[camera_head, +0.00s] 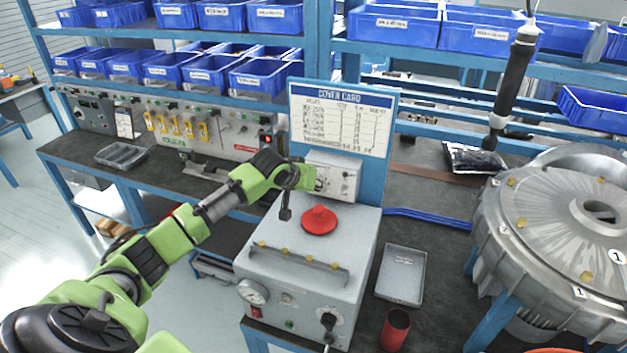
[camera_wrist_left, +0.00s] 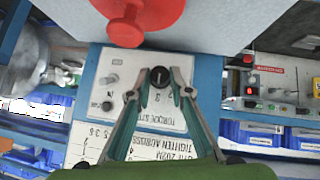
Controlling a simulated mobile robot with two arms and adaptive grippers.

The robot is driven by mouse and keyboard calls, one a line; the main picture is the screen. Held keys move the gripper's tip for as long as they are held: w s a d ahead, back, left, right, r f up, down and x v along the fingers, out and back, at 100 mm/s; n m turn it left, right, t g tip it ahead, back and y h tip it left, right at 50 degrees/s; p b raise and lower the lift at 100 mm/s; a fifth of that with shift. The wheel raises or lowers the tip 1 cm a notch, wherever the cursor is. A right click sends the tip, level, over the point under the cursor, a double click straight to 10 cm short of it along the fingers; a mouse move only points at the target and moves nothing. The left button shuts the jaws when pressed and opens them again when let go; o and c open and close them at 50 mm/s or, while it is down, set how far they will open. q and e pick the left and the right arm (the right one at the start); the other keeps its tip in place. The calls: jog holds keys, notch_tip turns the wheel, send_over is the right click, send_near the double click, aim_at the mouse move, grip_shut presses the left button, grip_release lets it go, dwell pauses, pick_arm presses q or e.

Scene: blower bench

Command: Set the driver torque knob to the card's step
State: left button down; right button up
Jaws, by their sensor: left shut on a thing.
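The grey driver control box (camera_head: 347,170) is mounted under the cover card (camera_head: 341,120), a white board with a blue header and printed rows. My left gripper (camera_head: 318,180) is at the box's front face and covers part of it in the head view. In the left wrist view, which is upside down, the round black torque knob (camera_wrist_left: 160,76) sits between the fingertips of my left gripper (camera_wrist_left: 160,88). The fingers are closed on the knob's sides. A torque step label (camera_wrist_left: 153,115) shows beside it. The dial marks are too small to read. My right gripper is out of view.
A grey machine with a red round knob (camera_head: 319,220) and a bar handle stands just below my left gripper. A driver (camera_head: 512,80) hangs at right, above the large round metal housing (camera_head: 560,220). A grey tray (camera_head: 402,275) lies on the bench.

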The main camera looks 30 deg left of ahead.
pick_arm(q)
jog(key=shift+s+d+f, duration=0.1)
jog(key=shift+f, duration=0.1)
dwell(0.3)
jog(key=c, duration=1.9)
grip_release()
jog(key=shift+o, duration=0.6)
jog(key=v, duration=1.1)
jog(key=shift+s+r, duration=0.2)
jog(key=shift+r, duration=0.2)
jog(key=shift+d+f, duration=0.1)
